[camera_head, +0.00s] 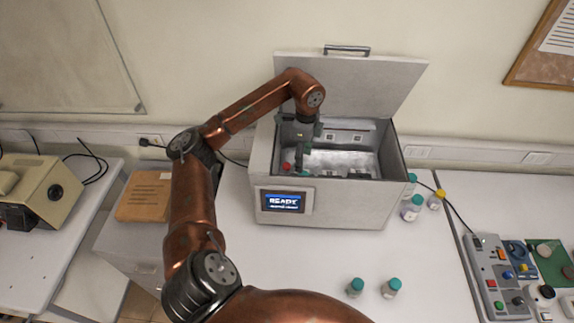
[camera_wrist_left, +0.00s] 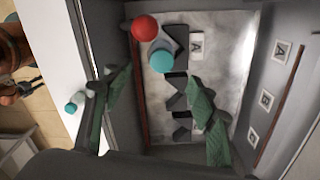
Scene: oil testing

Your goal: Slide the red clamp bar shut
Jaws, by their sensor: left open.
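The grey tester box (camera_head: 330,205) stands on the bench with its lid (camera_head: 385,85) raised. A red round knob shows at the left inside its chamber (camera_head: 287,166) and at the top of the left wrist view (camera_wrist_left: 144,28). Dark reddish strips (camera_wrist_left: 279,95) run along the chamber sides; I cannot tell which piece is the clamp bar. My left gripper (camera_head: 303,152) reaches down into the chamber close to the knob. Its green-padded fingers (camera_wrist_left: 163,108) are apart, with nothing gripped. A teal round cap (camera_wrist_left: 162,60) sits beside the knob, beyond the fingers. My right gripper is out of view.
The chamber has white labels A and B (camera_wrist_left: 266,99) and dark clamp blocks (camera_wrist_left: 178,102). Capped bottles stand right of the box (camera_head: 412,208) and in front of it (camera_head: 391,288). A control panel (camera_head: 495,275) lies at the right. The box walls surround my gripper closely.

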